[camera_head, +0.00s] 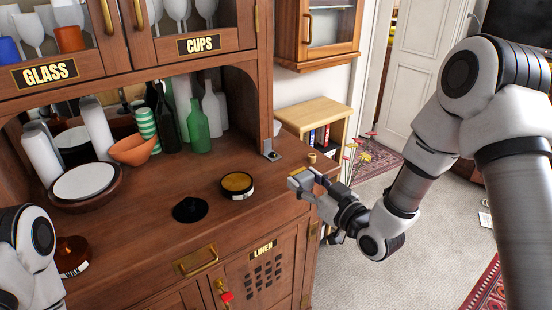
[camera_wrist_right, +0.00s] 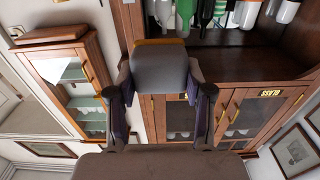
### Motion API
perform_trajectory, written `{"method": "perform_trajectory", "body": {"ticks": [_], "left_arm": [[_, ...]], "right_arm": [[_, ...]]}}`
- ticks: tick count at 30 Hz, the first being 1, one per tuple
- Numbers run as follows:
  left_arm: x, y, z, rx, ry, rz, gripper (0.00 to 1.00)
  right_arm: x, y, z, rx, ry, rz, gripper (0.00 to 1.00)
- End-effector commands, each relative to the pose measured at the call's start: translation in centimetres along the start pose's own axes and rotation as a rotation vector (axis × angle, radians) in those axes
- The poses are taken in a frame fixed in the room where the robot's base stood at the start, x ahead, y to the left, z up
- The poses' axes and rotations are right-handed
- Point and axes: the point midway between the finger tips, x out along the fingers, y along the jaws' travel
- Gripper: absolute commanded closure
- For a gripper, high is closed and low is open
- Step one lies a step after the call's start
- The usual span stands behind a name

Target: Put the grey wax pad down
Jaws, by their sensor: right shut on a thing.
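The grey wax pad (camera_head: 300,177) is a small block with an ochre layer on one face. My right gripper (camera_head: 306,182) is shut on it and holds it near the right end of the wooden cabinet's counter (camera_head: 225,225). The wrist view also shows the pad (camera_wrist_right: 160,70) between both fingers, its ochre edge (camera_wrist_right: 160,42) facing away from the wrist. I cannot tell how high the pad is above the counter. An open black tin of yellow wax (camera_head: 237,185) stands to the left, with a black lid (camera_head: 190,210) beside it. My left gripper is out of view.
A metal bracket (camera_head: 270,152) and a small tan cylinder (camera_head: 312,157) are near the counter's right end. Bottles (camera_head: 198,132), an orange bowl (camera_head: 133,150) and a plate in a dark bowl (camera_head: 86,184) stand at the back left. The front middle counter is clear.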

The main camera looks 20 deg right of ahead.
Motion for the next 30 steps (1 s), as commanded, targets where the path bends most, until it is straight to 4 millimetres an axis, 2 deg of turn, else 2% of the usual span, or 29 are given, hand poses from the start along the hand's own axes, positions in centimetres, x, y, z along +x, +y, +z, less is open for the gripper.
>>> {"method": "perform_trajectory", "body": {"ticks": [1,6,9,12,14,21,30], "left_arm": [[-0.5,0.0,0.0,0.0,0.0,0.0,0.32],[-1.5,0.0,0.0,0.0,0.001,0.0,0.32],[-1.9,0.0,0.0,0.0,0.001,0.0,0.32],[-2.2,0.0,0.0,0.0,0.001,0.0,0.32],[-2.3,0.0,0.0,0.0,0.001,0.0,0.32],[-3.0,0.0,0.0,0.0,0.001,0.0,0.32],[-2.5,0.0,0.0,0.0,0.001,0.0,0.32]], "right_arm": [[1.6,0.2,0.0,-0.007,0.0,-0.004,0.89],[7.0,1.2,0.4,-0.005,0.001,-0.002,0.89],[9.9,1.7,0.8,-0.003,0.002,-0.001,0.89],[11.9,2.1,1.0,-0.001,0.001,0.001,0.89],[12.4,2.2,1.2,-0.001,0.001,0.001,0.89],[12.6,2.3,4.7,0.002,-0.001,0.001,0.89],[12.5,2.3,5.2,0.001,0.001,0.001,0.89]]}}
